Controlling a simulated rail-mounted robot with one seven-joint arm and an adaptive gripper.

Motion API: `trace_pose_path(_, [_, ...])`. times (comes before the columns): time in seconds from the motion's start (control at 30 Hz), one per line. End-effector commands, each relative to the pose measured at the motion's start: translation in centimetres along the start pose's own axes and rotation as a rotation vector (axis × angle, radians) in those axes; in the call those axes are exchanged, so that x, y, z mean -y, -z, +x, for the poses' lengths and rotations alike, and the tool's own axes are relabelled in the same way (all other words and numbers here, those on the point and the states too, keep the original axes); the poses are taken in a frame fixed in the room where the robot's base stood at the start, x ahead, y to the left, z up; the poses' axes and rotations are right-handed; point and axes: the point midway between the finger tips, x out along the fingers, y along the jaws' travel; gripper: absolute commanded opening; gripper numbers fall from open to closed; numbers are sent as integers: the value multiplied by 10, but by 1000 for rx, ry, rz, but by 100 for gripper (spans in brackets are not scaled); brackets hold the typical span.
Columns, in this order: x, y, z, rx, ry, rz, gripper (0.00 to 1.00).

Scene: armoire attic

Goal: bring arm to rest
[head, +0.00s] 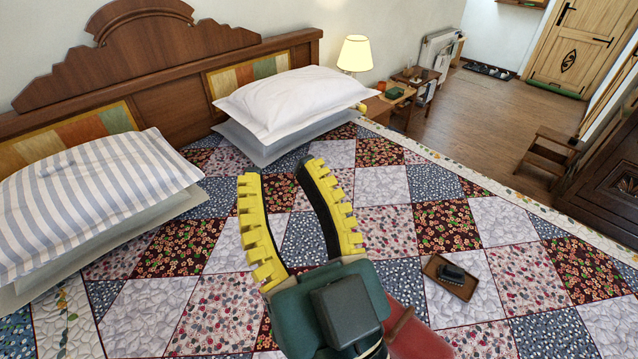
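My gripper (282,168) shows in the lower middle of the head view, above the patchwork quilt of the bed (385,218). Its two yellow toothed fingers point away from me, toward the pillows and headboard. The fingers are spread apart with a clear gap between them. Only the quilt shows in the gap, and nothing is held. My green wrist hides part of the quilt below the fingers.
A small brown tray (432,265) with a dark object (453,273) lies on the quilt at right. A striped pillow (95,200) and a white pillow (290,98) lie by the wooden headboard (165,70). A lit lamp (355,54), a wooden step stool (548,155) and open floor are beyond.

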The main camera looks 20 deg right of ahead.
Motion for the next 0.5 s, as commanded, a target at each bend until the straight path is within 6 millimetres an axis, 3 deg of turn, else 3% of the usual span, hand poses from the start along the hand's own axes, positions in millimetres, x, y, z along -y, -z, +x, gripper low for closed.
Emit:
trace_pose_path(0.17, [-27, 2, -14, 106, -143, -190, 33])
trace_pose_path(0.47, [-29, 1, -14, 113, -150, -195, 33])
trace_pose_path(0.5, [-28, 7, -11, 112, -150, -194, 33])
